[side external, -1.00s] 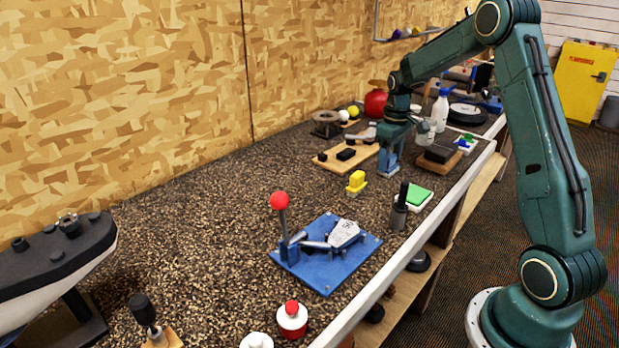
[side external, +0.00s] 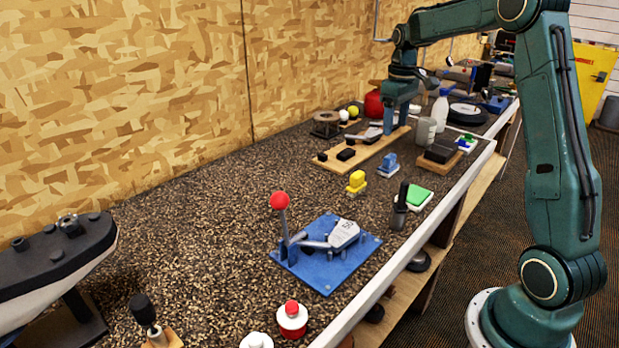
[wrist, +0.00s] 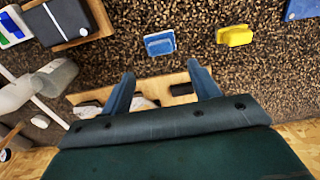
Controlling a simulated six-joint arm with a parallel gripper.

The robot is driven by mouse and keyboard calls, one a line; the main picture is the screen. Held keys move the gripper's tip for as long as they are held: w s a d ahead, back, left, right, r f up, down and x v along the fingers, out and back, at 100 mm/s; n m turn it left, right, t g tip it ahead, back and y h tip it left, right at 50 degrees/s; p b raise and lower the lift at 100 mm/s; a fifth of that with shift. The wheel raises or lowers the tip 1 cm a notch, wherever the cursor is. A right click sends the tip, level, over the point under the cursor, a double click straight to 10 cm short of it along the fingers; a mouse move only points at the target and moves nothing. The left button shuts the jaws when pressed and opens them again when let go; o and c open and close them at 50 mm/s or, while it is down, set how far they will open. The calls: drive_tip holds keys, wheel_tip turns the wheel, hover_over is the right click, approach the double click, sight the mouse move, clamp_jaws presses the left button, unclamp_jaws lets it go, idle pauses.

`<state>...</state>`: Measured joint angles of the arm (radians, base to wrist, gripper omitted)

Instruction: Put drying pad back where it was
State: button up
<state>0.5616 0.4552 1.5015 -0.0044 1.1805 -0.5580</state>
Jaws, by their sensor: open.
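No part carries the name drying pad, and I cannot tell for sure which pad it is. A blue handled pad (side external: 387,166) rests on the bench beside a yellow handled pad (side external: 357,182). In the wrist view the blue pad (wrist: 160,45) and yellow pad (wrist: 235,35) stand apart, beyond my fingertips. My gripper (side external: 388,130) is over the wooden board (side external: 324,164), behind the blue pad. In the wrist view my gripper (wrist: 160,70) is open, with nothing held between its fingers. A green pad (side external: 416,195) on a white base lies nearer the front edge.
The board carries black blocks (side external: 346,154). A grey cup (side external: 425,131) and white spray bottle (side external: 440,110) stand right of my gripper, with a dark block (side external: 439,153) nearby. The bench left of the yellow pad is clear.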

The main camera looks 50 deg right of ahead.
drive_tip(key=shift+r, duration=0.9)
drive_tip(key=s+a+r+t, duration=0.1)
drive_tip(key=s+a+r, duration=0.35)
drive_tip(key=a, duration=0.35)
drive_tip(key=s+a+r+t, duration=0.25)
drive_tip(key=s+a, duration=0.25)
drive_tip(key=a, duration=0.3)
drive_tip(key=s+a+f+t, duration=0.2)
drive_tip(key=s+a+f, duration=0.1)
drive_tip(key=s+a, duration=0.7)
drive_tip(key=s, duration=0.4)
